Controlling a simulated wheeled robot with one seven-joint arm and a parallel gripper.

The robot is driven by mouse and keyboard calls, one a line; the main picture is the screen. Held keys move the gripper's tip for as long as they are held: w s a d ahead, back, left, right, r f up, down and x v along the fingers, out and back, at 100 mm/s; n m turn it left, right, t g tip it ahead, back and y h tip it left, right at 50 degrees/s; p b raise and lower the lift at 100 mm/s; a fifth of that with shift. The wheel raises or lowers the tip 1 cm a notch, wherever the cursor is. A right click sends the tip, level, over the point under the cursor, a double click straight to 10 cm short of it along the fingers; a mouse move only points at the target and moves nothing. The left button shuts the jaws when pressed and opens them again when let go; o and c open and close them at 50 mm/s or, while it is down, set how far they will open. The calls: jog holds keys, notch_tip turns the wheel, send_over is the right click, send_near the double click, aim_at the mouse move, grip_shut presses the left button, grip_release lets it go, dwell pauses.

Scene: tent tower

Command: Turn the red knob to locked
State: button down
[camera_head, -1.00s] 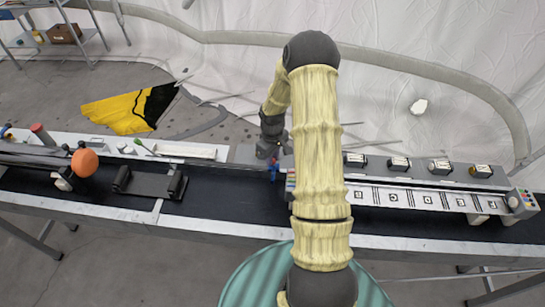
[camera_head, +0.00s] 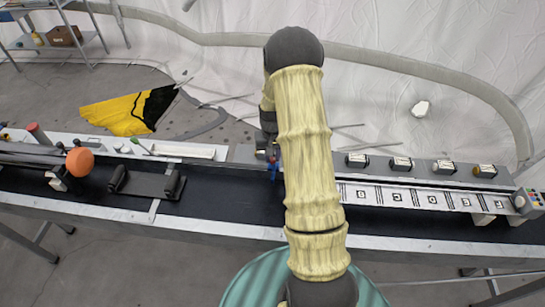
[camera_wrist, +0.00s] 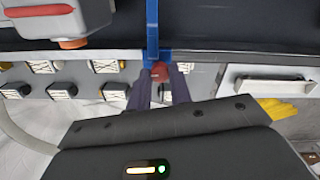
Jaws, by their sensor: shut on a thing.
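The red knob (camera_wrist: 160,72) shows in the wrist view between the two dark fingertips of my gripper (camera_wrist: 160,85), at the edge of the dark bench top. The fingers are shut on it from both sides and hide part of it. A blue bar (camera_wrist: 152,30) runs up from just beyond the knob. In the head view my gripper is mostly hidden behind my arm, and a small blue piece (camera_head: 273,168) shows beside the arm. I cannot read any locked marking on the knob.
The long bench (camera_head: 110,205) crosses the head view. It carries an orange ball (camera_head: 80,161) at the left and a strip of printed tiles (camera_head: 400,196) at the right. Several small blocks with pale tops (camera_wrist: 106,66) flank the knob on the left in the wrist view.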

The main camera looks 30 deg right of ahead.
aim_at(273, 158)
jog(key=shift+w+r+m, duration=0.1)
jog(key=shift+m, duration=0.3)
jog(key=c, duration=1.3)
grip_release()
jog(key=shift+r, duration=0.1)
notch_tip(273, 158, up, 17)
jog(key=b, duration=0.3)
jog(key=shift+r, duration=0.1)
jog(key=s+a+f+n+t, duration=0.1)
jog(key=s+a, duration=0.4)
jog(key=s, duration=0.1)
jog(key=s+a+n, duration=0.2)
jog(key=s+a, duration=0.3)
jog(key=s, duration=0.1)
jog(key=s+a+f+n+t, duration=0.1)
jog(key=s+a, duration=0.4)
jog(key=s, duration=0.1)
jog(key=shift+a+f+n+t, duration=0.3)
jog(key=shift+n, duration=0.1)
